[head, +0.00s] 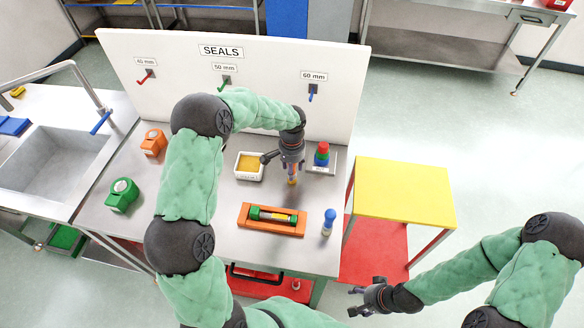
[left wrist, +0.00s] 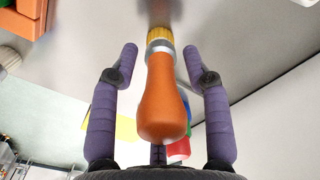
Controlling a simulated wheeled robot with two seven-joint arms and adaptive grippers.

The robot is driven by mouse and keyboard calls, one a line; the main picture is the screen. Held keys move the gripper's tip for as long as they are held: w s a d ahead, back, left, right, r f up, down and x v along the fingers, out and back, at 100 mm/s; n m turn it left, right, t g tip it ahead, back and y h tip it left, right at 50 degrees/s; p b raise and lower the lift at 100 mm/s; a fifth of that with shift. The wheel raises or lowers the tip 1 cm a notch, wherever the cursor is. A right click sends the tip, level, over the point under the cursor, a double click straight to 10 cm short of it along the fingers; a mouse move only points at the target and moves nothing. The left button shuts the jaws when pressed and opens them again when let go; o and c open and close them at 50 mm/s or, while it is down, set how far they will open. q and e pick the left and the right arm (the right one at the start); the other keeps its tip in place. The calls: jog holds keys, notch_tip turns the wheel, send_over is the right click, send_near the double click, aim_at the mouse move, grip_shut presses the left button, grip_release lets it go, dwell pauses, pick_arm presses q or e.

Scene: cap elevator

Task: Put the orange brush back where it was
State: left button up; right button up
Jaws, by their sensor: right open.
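The orange brush (left wrist: 163,100) stands upright between the fingers of my left gripper (left wrist: 160,55), orange handle toward the wrist camera and yellow bristles pointing down at the bench. The left fingers show a gap on both sides of the handle. In the head view the left gripper (head: 291,165) is over the bench, right of a white dish (head: 248,176) with yellow content; only the brush's lower end (head: 292,181) shows below it. I cannot tell whether the bristles touch the bench. My right gripper (head: 354,300) is open and empty, beyond the bench's front right.
A blue-handled brush (head: 328,222) stands at the right. An orange holder (head: 254,228) with a green-ended cylinder is in front. A red, green and blue stack (head: 322,154) stands close right of the left gripper. The white SEALS panel (head: 180,75) closes the back; a yellow-topped stand (head: 405,190) is right.

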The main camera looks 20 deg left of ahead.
pick_arm(q)
jog(key=shift+r, duration=0.1)
notch_tip(320, 180, up, 12)
jog(key=shift+r+p, duration=0.1)
jog(key=shift+p, duration=0.55)
jog(key=shift+s, duration=0.1)
